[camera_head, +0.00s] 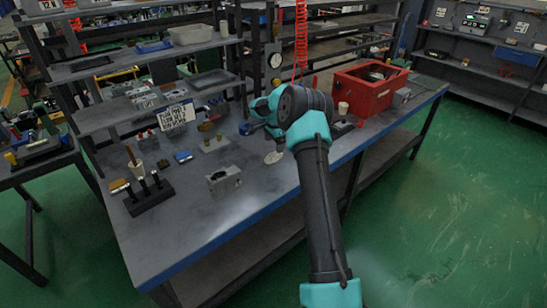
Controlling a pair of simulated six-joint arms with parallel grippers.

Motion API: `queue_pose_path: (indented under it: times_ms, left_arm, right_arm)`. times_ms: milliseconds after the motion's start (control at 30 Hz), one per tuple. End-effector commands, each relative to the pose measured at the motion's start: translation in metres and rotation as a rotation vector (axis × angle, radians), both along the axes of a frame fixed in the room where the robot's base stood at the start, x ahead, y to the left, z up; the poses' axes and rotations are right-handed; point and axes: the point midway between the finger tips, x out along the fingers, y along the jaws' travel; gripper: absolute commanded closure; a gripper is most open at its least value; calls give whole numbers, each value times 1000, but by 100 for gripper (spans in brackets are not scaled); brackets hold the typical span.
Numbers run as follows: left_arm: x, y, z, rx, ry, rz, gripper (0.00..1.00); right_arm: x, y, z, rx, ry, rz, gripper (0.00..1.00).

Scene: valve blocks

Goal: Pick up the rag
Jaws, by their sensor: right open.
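My right arm reaches up from the bottom of the view over the workbench (245,205). My right gripper (254,116) is at its far end, above the back middle of the bench and partly hidden by my own wrist. It is open, and I see nothing held in it. I cannot clearly pick out a rag. A small pale flat thing (273,157) lies on the bench below my wrist, but I cannot tell whether it is the rag. My left gripper is not in view.
A grey valve block (224,180) sits on the bench, with a black stand (149,194) of upright tools to its left. A red box (371,88) stands at the right end. Shelves and a sign (175,116) line the back. The front of the bench is clear.

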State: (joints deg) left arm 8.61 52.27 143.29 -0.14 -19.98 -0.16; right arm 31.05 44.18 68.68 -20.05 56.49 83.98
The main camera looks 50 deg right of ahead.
Motion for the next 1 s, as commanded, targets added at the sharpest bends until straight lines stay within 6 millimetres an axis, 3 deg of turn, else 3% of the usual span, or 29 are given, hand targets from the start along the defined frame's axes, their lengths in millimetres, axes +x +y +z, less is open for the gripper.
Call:
queue_pose_path:
  times_ms: [133, 567, 1000]
  left_arm:
    - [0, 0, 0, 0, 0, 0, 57]
    - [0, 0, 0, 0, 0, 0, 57]
    - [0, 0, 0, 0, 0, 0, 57]
  right_arm:
    - [1, 0, -15, 0, 0, 0, 8]
    - [1, 0, -20, 0, 0, 0, 8]
    - [3, 1, -67, 0, 0, -1, 8]
